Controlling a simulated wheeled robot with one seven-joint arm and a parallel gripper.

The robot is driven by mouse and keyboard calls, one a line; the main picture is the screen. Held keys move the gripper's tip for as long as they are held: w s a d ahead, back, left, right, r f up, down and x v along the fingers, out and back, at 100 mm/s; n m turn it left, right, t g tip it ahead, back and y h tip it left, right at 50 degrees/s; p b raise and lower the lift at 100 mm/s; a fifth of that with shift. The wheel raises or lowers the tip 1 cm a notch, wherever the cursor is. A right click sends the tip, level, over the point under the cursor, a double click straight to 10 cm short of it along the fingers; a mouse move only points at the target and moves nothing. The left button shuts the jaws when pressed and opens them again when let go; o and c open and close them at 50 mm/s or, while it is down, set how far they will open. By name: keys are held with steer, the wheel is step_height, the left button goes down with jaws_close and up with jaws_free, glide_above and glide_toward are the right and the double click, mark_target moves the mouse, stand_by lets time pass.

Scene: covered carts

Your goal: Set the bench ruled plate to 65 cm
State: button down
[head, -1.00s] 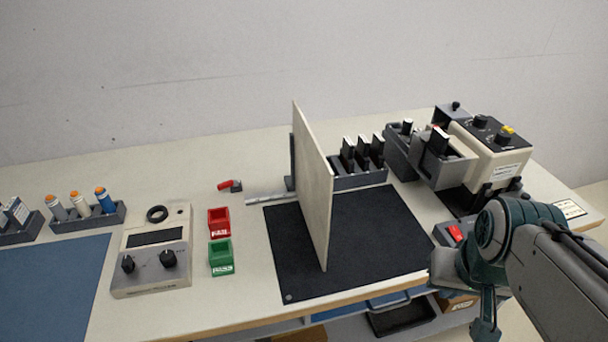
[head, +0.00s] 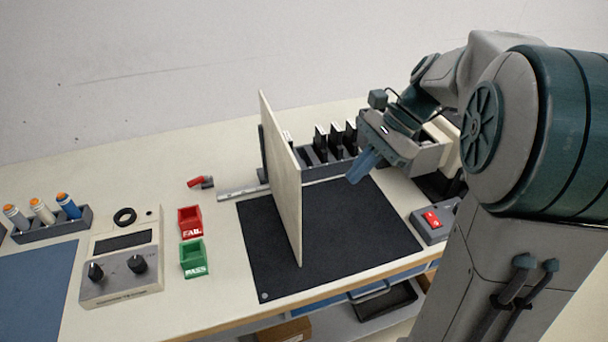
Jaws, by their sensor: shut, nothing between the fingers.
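An upright pale plate (head: 283,180) stands across the black mat (head: 345,235), seen almost edge-on. A metal ruled strip (head: 243,192) lies along the back of the mat and runs out to the left of the plate; its marks are too small to read. The plate hides part of the strip. My gripper (head: 360,170) is shut and empty, pointing down above the back right of the mat, right of the plate and apart from it.
A dark rack (head: 341,170) with several black items stands behind the mat. Red (head: 190,221) and green (head: 194,258) bins, a meter (head: 123,265) and a red-grey piece (head: 200,182) lie left. The mat's front right is clear.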

steer(key=a+f+m+y+p, duration=0.1)
steer(key=a+f+m, duration=0.1)
steer(key=a+f, duration=0.4)
steer(key=a, duration=0.4)
steer(key=shift+w+f+p, duration=0.2)
steer(key=shift+f+p, duration=0.1)
steer(key=shift+p, duration=0.1)
steer(key=shift+a, duration=0.2)
